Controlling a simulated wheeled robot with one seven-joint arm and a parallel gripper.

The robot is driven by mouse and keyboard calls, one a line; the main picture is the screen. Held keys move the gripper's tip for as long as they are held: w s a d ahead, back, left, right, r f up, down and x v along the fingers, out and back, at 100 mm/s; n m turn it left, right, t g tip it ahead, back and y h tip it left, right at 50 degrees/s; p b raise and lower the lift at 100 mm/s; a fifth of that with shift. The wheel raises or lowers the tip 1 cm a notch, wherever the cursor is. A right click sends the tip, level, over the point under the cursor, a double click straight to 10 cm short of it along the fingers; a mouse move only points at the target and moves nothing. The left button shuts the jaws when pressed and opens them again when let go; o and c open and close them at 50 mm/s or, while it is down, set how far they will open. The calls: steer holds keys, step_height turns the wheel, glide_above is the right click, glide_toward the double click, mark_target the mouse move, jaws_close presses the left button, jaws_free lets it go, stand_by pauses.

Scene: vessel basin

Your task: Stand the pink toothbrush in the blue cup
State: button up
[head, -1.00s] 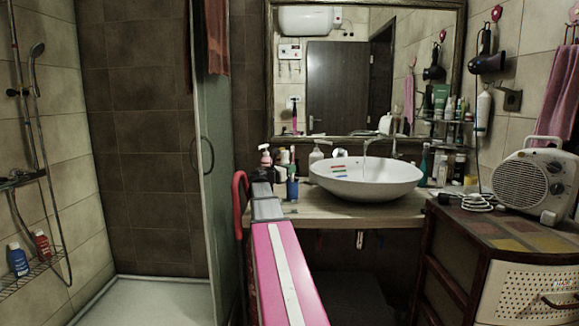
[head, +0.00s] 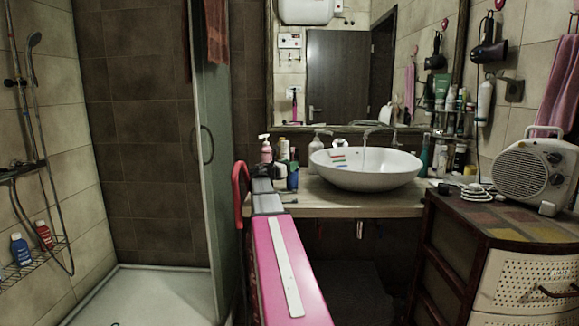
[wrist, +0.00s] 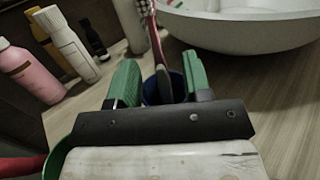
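In the wrist view, the pink toothbrush (wrist: 155,38), with a reddish-pink handle and a pale bristled head at the top, stands leaning in the blue cup (wrist: 151,91). A grey rounded piece shows beside its handle. My gripper (wrist: 160,76) has its two green fingers spread apart on either side of the cup and handle, with a gap between. Its dark crossbar hides the cup's lower part. In the head view, the blue cup (head: 293,178) is small at the counter's left, beside the end of my arm; the fingers are hard to make out there.
The white basin (head: 365,170) is just right of the cup, with coloured strips inside it. Several bottles stand close at left, including a pink bottle (wrist: 28,70) and a white bottle (wrist: 66,42). Bare wooden counter (wrist: 225,95) lies to the right of my gripper.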

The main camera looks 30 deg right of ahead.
steer(key=r+v, duration=0.1)
steer(key=v, duration=0.9)
steer(key=shift+s+a+f, duration=0.15)
steer(key=shift+a+f, duration=0.25)
steer(key=shift+f, duration=0.1)
stand_by(0.6)
